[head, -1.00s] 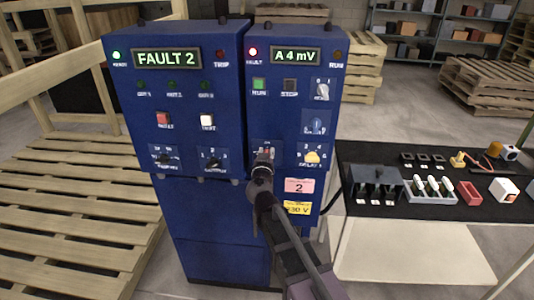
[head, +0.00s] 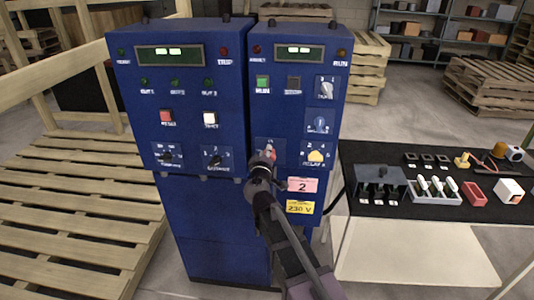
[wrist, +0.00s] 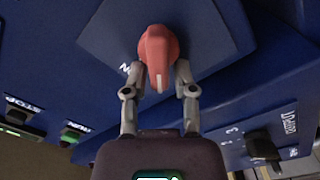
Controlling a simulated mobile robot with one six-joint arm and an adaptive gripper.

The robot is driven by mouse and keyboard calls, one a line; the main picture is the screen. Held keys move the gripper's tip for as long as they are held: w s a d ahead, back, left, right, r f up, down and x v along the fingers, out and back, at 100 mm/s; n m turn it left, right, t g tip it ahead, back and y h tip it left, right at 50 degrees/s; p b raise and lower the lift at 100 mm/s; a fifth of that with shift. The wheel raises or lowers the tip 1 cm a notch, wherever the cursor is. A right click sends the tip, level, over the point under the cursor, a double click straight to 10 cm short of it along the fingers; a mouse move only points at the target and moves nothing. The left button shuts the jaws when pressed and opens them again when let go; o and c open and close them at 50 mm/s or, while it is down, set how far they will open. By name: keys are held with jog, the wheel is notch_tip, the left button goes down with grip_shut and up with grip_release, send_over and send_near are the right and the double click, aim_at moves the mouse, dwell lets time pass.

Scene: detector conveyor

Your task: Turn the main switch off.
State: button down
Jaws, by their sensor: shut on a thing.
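The main switch is a red rotary handle (wrist: 158,50) on a blue plate, large in the wrist view. My gripper (wrist: 158,78) is shut on the red handle, one finger on each side. In the head view my gripper (head: 264,158) reaches the cabinet front from below. The handle's pale mark points towards my gripper in the wrist view. The left display (head: 169,56) and right display (head: 299,53) show only dashes, and the lamps beside them look dark.
A black-topped table (head: 430,222) with parts stands at the right. Wooden pallets (head: 70,220) lie at the left.

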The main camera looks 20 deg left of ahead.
jog(key=n, duration=0.3)
jog(key=shift+a+f+n, duration=0.1)
jog(key=shift+f+n, duration=0.2)
jog(key=shift+n, duration=0.1)
jog(key=shift+f+n+b, duration=0.15)
jog(key=shift+n+b, duration=0.1)
jog(key=shift+n, duration=0.7)
jog(key=shift+f+n+b, duration=0.15)
jog(key=shift+n+b, duration=0.1)
jog(key=shift+n, duration=0.7)
jog(key=c, duration=0.6)
grip_release()
jog(key=shift+s, duration=0.1)
jog(key=v, duration=1.1)
jog(key=shift+s, duration=0.4)
